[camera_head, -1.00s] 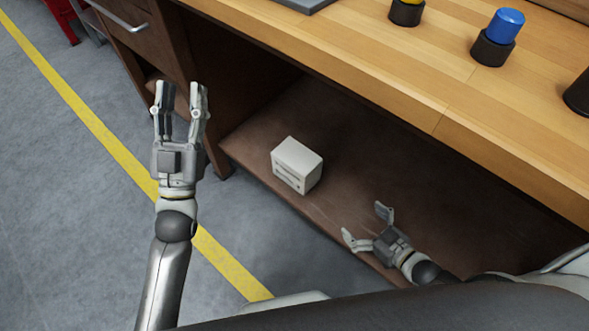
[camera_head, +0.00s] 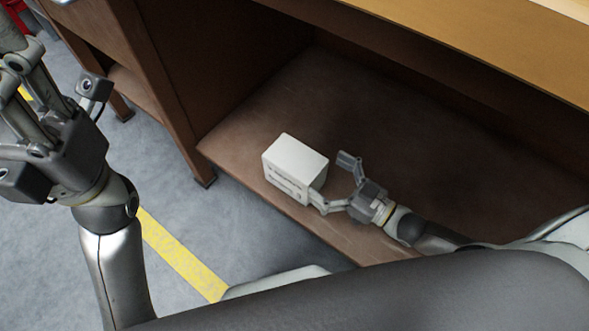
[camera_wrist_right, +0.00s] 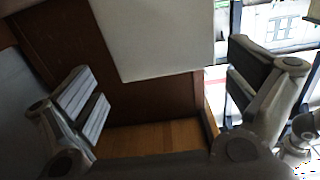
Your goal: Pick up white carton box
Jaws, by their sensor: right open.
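The white carton box (camera_head: 293,165) stands upright on the brown lower shelf of the bench, close to its front edge, with dark print on its front face. My right gripper (camera_head: 335,179) is open at the box's right side. One finger reaches the lower front right corner of the box; whether it touches I cannot tell. The other finger is apart from the box, behind its right side. In the right wrist view the box (camera_wrist_right: 155,38) shows as a pale block between the two spread fingers. My left gripper (camera_head: 55,105) is open and empty at the left, partly cut off by the frame.
The brown shelf (camera_head: 400,125) is clear behind and right of the box. The wooden bench top (camera_head: 480,50) overhangs it. A brown side panel and leg (camera_head: 185,120) stand left of the box. Grey floor with a yellow line (camera_head: 180,255) lies in front.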

